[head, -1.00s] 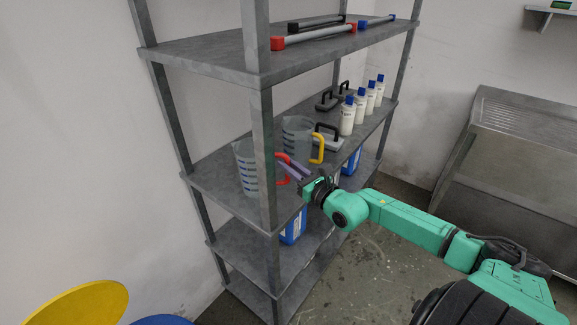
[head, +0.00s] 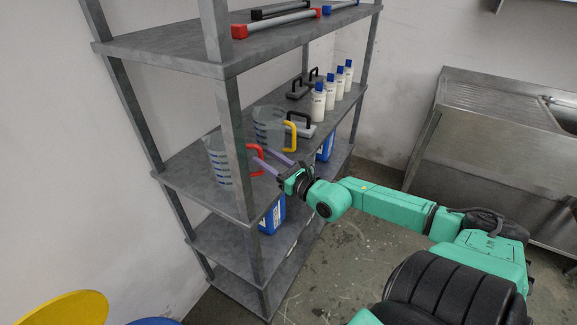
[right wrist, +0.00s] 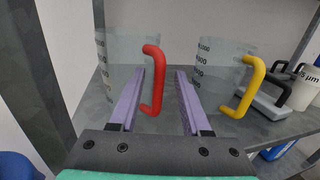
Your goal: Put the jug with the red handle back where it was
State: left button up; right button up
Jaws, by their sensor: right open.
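The clear jug with the red handle (head: 216,160) stands upright on the middle shelf at its near left end, partly behind the shelf post. Its red handle (right wrist: 154,80) points toward the room. My right gripper (head: 272,160) is open at the shelf's front edge, with its purple fingers toward the jug. In the right wrist view the handle appears between the two fingers, nearer the left one, and the gripper (right wrist: 160,82) is not shut on it. My left gripper is not in view.
A second clear jug with a yellow handle (right wrist: 245,85) stands close to the right. Beyond it are black-handled tools (head: 302,128) and several white bottles with blue caps (head: 318,103). A shelf post (head: 233,140) stands in front of the red-handled jug. Blue containers (head: 272,215) sit below.

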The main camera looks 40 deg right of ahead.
jog(key=s+p, duration=0.2)
jog(key=s, duration=0.8)
jog(key=s+d+f+m+g+h, duration=0.3)
jog(key=d+f+m+h, duration=0.3)
jog(key=d, duration=0.4)
jog(key=s+d+f+m+g+h, duration=0.2)
jog(key=s+d+f+m+h, duration=0.15)
jog(key=d+f+m, duration=0.55)
jog(key=s+d+f+m+g, duration=0.4)
jog(key=s+f+m+g, duration=0.25)
jog(key=s+f, duration=0.5)
jog(key=s+a+f+m+g+y, duration=0.1)
jog(key=s+a+f+m+g, duration=0.15)
jog(key=f, duration=0.45)
jog(key=s+a+f+m+g+y, duration=0.1)
jog(key=s+a+f+m, duration=0.25)
jog(key=f, duration=0.35)
jog(key=s+a+f+m+y, duration=0.1)
jog(key=a+f, duration=0.3)
jog(key=a, duration=0.4)
jog(key=s+a+f+m+g+y, duration=0.1)
jog(key=s+a+f+m+y, duration=0.1)
jog(key=a, duration=0.6)
jog(key=s+a+f+m+g+y, duration=0.1)
jog(key=s+a+f+m+y, duration=0.1)
jog(key=s+a+f+m, duration=0.2)
jog(key=a+f, duration=0.3)
jog(key=a, duration=0.1)
jog(key=shift+a+f, duration=0.15)
jog(key=shift+a, duration=0.15)
